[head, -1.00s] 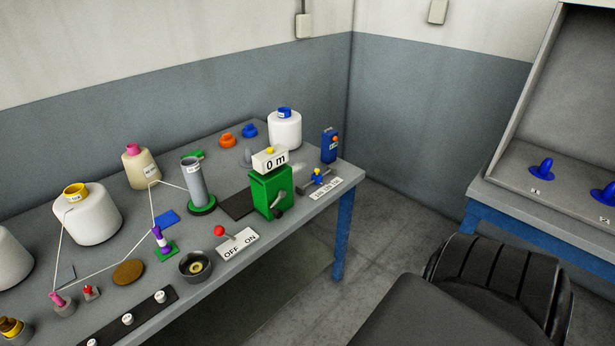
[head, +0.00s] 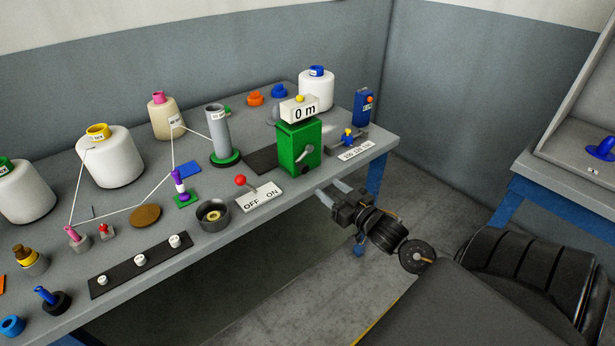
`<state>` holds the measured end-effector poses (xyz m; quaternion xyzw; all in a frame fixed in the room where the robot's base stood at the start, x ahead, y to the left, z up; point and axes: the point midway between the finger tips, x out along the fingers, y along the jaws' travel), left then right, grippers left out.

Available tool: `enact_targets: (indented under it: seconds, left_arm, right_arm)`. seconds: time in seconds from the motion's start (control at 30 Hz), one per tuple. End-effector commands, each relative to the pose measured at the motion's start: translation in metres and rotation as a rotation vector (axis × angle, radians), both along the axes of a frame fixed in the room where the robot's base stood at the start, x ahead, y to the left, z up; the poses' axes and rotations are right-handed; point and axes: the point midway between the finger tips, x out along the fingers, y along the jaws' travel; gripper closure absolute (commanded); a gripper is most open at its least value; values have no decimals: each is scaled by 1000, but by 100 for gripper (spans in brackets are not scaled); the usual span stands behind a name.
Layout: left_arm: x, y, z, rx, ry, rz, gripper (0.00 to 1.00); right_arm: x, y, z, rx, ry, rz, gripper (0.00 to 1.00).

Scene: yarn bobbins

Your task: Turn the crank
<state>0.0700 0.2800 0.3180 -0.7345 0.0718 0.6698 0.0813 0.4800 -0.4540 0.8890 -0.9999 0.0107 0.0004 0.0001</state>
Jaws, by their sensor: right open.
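The green box (head: 297,147) stands near the front right of the table, with a white counter (head: 299,110) reading "0 m" on top. Its grey crank (head: 306,155) is on the front face, and the black hub end is small and partly hard to make out. My right gripper (head: 332,192) is just off the table's front edge, below and to the right of the box. Its two fingers are apart, point toward the table and hold nothing. It does not touch the crank. My left gripper is out of view.
An OFF/ON switch (head: 259,197) with a red knob is left of the box. A small clamp with a blue knob (head: 347,136) and a blue device (head: 364,106) are to its right. Yarn runs between posts and cones further left. The table's front edge (head: 300,194) lies by my gripper.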

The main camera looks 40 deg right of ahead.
Motion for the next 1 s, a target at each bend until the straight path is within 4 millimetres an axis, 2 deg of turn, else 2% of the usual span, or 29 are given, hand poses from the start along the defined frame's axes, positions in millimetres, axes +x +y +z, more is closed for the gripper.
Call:
enact_targets:
  seconds: [0.17, 0.27, 0.5, 0.7, 0.83, 1.0]
  left_arm:
    - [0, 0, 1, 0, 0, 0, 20]
    - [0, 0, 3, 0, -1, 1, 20]
    - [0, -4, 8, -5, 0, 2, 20]
    - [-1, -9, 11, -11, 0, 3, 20]
    - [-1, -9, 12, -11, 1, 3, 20]
    - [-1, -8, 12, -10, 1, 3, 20]
  right_arm:
    - [4, 0, 2, 1, -3, 1, 50]
    - [16, -1, 3, 0, -4, -1, 50]
    - [61, -2, 3, 0, -4, -1, 50]
    - [92, -2, 2, 1, -2, -2, 50]
    - [103, -2, 1, 1, -2, -1, 50]
    - [108, -2, 0, 0, -1, 0, 50]
